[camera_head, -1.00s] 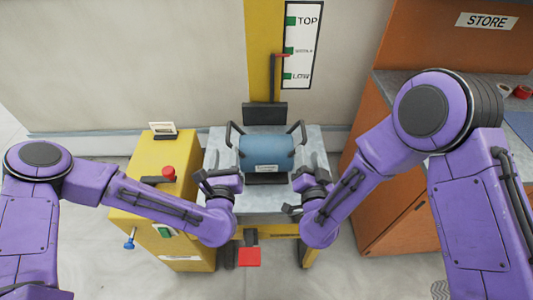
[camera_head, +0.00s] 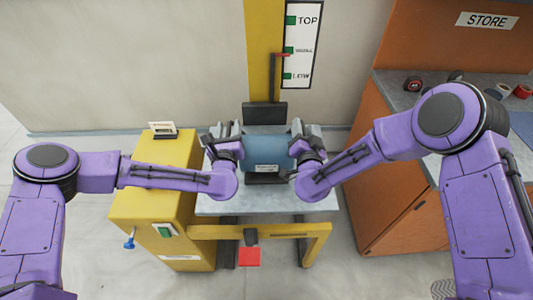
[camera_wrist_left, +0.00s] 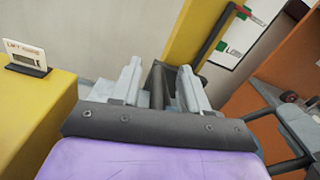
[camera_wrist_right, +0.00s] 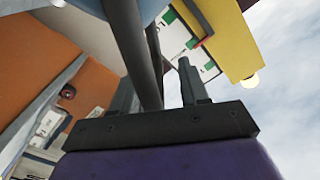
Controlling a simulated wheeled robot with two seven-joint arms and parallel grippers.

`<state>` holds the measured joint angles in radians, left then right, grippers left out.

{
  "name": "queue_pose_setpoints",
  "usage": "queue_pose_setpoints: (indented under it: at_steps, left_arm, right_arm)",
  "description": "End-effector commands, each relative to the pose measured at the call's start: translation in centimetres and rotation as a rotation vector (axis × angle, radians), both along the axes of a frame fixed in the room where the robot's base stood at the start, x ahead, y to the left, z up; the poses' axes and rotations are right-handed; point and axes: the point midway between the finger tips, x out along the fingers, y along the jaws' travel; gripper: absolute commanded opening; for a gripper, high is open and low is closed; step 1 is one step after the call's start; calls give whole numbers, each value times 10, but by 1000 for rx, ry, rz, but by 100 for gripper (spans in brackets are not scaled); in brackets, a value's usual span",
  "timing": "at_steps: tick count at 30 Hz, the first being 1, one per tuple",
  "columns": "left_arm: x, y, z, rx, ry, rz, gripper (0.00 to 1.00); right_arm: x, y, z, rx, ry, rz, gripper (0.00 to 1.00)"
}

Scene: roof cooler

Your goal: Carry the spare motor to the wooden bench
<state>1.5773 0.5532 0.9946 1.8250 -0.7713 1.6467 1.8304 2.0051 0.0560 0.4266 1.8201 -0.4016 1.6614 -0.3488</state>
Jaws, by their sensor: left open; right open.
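The spare motor (camera_head: 265,152), a blue cylinder, lies on the grey lift table top (camera_head: 275,204). Its two black side handles are mostly hidden by my grippers in the head view. My left gripper (camera_head: 222,131) is open at the left handle; a dark handle bar (camera_wrist_left: 183,90) shows between its fingers in the left wrist view. My right gripper (camera_head: 305,132) is open at the right handle; a dark bar (camera_wrist_right: 148,60) shows between its fingers in the right wrist view. A brown, wood-coloured bench (camera_head: 378,195) with a grey top stands at the right.
A yellow cabinet (camera_head: 155,215) stands left of the lift. A yellow mast (camera_head: 258,50) with a TOP-to-LOW sign (camera_head: 303,45) rises behind; a red pointer (camera_head: 283,55) is at its middle mark. A red pedal (camera_head: 249,257) is low in front.

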Motion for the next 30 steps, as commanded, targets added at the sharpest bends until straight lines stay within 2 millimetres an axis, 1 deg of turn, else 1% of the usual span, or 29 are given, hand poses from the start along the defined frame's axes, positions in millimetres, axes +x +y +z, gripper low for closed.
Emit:
queue_pose_setpoints:
  at_steps: [2, 3, 4, 5, 6, 7, 30]
  left_arm:
    - [0, 0, 0, 0, 0, 0, 45]
    - [0, 0, 0, 0, 0, 0, 38]
    - [0, 0, 0, 1, 0, 0, 29]
    - [0, 0, 0, 1, 0, 0, 19]
    - [0, 0, 0, 1, 0, 0, 6]
    - [0, 0, 0, 1, 0, 0, 0]
    - [-1, -3, 0, 4, -1, -9, 0]
  right_arm:
    - [0, 0, 0, 0, 0, 0, 44]
    - [0, 0, 0, 0, 0, 0, 38]
    - [0, 0, 0, 0, 0, 0, 28]
    - [0, 0, 0, 0, 0, 0, 18]
    - [0, 0, 0, 0, 0, 0, 5]
    - [0, 0, 0, 0, 0, 0, 0]
    - [0, 3, 3, 3, -7, 6, 0]
